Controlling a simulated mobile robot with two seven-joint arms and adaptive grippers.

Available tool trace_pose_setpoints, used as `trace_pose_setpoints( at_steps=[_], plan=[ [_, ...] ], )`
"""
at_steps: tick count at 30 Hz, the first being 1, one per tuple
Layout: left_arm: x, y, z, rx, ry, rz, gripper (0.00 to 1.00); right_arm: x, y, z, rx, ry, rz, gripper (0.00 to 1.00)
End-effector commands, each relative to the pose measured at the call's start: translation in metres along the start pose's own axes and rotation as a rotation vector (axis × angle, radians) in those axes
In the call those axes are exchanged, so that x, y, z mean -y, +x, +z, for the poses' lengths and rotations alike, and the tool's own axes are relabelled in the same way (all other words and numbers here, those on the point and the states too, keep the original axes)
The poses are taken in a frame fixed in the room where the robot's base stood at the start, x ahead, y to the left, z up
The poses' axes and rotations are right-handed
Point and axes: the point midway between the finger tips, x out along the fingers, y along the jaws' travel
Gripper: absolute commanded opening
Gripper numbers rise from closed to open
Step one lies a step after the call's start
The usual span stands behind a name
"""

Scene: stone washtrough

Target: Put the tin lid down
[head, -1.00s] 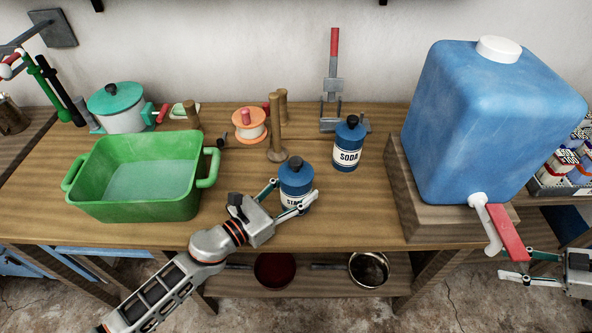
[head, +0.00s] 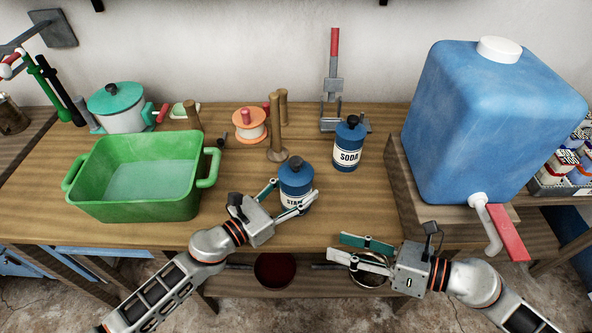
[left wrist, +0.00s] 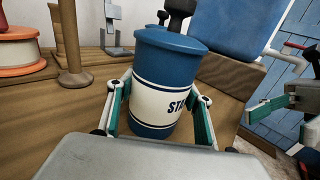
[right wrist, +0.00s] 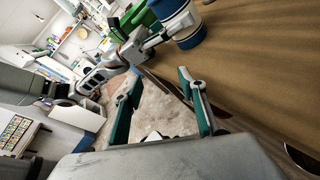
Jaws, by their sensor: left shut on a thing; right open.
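The blue-and-white tin lettered "STA..." (head: 296,201) stands upright near the table's front edge. Its blue lid (head: 295,175) with a dark knob sits on top. My left gripper (head: 286,198) is shut around the tin's body, one finger on each side. The left wrist view shows the tin (left wrist: 155,105) between the fingers, below the lid (left wrist: 168,40). My right gripper (head: 341,249) is open and empty at the front edge, right of the tin and apart from it. A second tin, lettered SODA (head: 347,147), stands behind to the right with its lid on.
A green basin (head: 135,200) of water is at left. A wooden post stand (head: 277,130) and orange-white spool (head: 249,124) are behind the tin. A blue water tank (head: 485,120) with a red-handled tap is at right. Bare tabletop (head: 365,205) lies right of the tin.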

Motion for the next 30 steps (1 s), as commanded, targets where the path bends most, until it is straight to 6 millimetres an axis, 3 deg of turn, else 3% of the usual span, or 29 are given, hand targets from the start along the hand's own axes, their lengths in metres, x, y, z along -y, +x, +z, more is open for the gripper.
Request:
trace_pose_setpoints(
  at_steps=[1,3,6,9,14,21,30],
  plan=[
    [0.000,0.000,0.000,0.001,0.000,0.000,0.23,0.002,0.009,0.030,0.074,-0.100,-0.018,0.41],
    [0.000,0.000,0.000,0.001,0.000,0.000,0.23,0.006,0.017,0.063,0.157,-0.222,-0.054,0.41],
    [0.000,0.000,0.000,0.001,0.000,0.000,0.23,0.010,0.021,0.098,0.239,-0.347,-0.102,0.41],
    [0.000,0.000,0.000,0.001,0.000,0.000,0.23,0.012,0.023,0.118,0.284,-0.417,-0.134,0.41],
    [0.000,0.000,0.000,0.001,0.000,0.000,0.23,0.014,0.036,0.132,0.307,-0.451,-0.149,0.41],
    [0.000,0.000,0.001,0.001,0.000,0.000,0.23,0.017,0.074,0.143,0.304,-0.446,-0.147,0.41],
    [0.000,0.000,0.000,0.001,0.000,0.000,0.23,0.018,0.096,0.149,0.302,-0.445,-0.147,0.41]
  ],
)
